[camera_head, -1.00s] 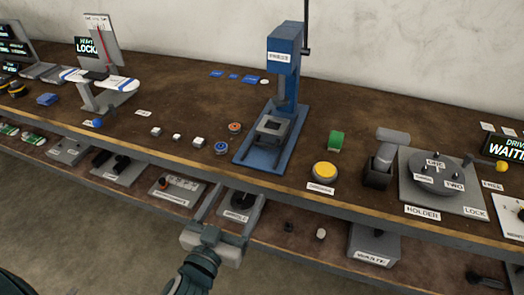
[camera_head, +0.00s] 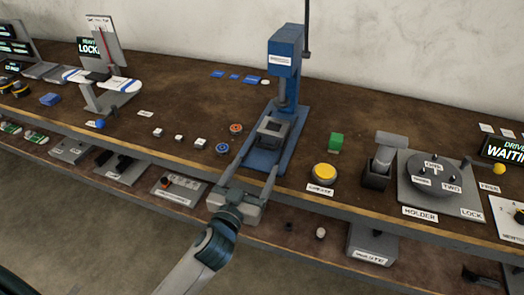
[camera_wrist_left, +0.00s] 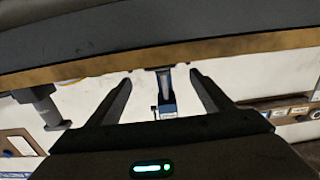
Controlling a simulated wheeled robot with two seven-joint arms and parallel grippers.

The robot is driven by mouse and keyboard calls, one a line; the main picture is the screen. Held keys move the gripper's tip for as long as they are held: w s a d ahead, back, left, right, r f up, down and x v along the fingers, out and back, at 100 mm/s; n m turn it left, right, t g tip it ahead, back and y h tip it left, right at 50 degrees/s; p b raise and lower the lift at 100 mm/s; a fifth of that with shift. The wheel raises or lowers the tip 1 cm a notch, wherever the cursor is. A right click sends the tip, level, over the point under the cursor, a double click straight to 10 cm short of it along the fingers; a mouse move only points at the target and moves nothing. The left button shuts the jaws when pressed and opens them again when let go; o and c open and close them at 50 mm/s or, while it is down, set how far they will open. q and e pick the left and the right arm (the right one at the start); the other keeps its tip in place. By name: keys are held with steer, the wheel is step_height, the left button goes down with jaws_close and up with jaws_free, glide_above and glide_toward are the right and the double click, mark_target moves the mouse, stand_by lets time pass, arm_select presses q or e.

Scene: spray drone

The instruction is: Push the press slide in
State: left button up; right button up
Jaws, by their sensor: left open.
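The blue press (camera_head: 284,62) stands on the brown bench in the head view, with its blue base reaching toward the front edge. The dark grey press slide (camera_head: 271,127), a block with a square recess, sits on the base, in front of the column. My left gripper (camera_head: 256,172) is open and empty, with its two fingers pointing at the front of the press base. The fingertips are close to the base; I cannot tell whether they touch. In the left wrist view the open fingers (camera_wrist_left: 160,95) frame a small blue part. My right gripper is not in view.
A yellow button (camera_head: 324,173) and a green block (camera_head: 336,142) are right of the press. A grey holder plate (camera_head: 443,190) stands farther right. Orange and blue rings (camera_head: 222,147) lie left of the base. The bench's front edge (camera_head: 130,147) runs beneath my left arm.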

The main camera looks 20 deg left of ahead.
mark_target(265, 149)
arm_select(q)
steer(key=w+p, duration=0.1)
steer(key=w, duration=0.5)
steer(key=shift+w+d, duration=0.15)
steer(key=shift+w, duration=0.2)
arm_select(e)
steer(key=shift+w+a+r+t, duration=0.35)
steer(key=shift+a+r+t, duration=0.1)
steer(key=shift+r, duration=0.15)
arm_select(q)
steer(key=c, duration=1.5)
steer(key=shift+w, duration=2)
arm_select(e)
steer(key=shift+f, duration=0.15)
arm_select(q)
steer(key=o, duration=1.5)
steer(key=shift+s, duration=0.1)
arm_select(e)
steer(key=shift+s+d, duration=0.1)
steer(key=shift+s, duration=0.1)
arm_select(q)
steer(key=shift+s, duration=0.1)
